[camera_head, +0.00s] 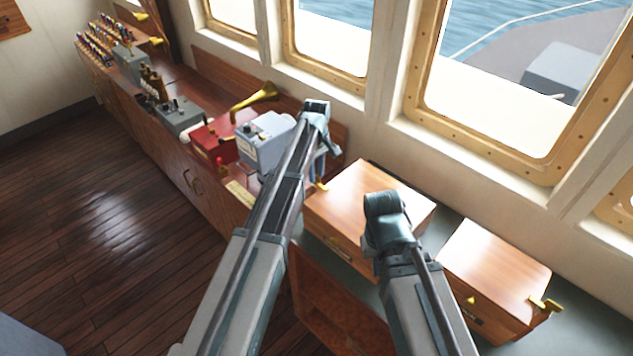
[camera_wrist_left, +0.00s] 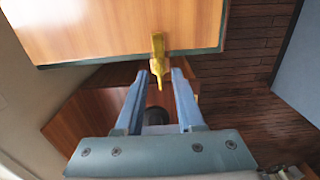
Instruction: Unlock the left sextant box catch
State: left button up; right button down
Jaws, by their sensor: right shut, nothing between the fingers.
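A wooden box (camera_head: 370,200) with a light lid stands on the dark counter under the windows. A brass catch (camera_head: 320,186) sits at its left end. In the left wrist view the catch (camera_wrist_left: 157,52) sticks out from the edge of the box (camera_wrist_left: 120,25). My left gripper (camera_head: 320,172) is at that end, pointing down, partly hidden by its wrist. In the left wrist view its fingers (camera_wrist_left: 158,75) are apart, with the catch between their tips; I cannot tell whether they touch it. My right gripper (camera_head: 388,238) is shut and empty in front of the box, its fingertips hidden.
A second wooden box (camera_head: 492,268) with a brass catch (camera_head: 546,305) stands to the right. An open wooden cabinet door (camera_head: 335,305) hangs below the counter. A grey-blue device (camera_head: 262,145) and a red box (camera_head: 213,143) with a brass horn (camera_head: 255,98) stand left. The floor (camera_head: 100,220) is clear.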

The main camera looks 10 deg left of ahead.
pick_arm(q)
jog(key=shift+f, duration=0.35)
pick_arm(e)
jog(key=shift+f, duration=0.35)
pick_arm(q)
grip_shut()
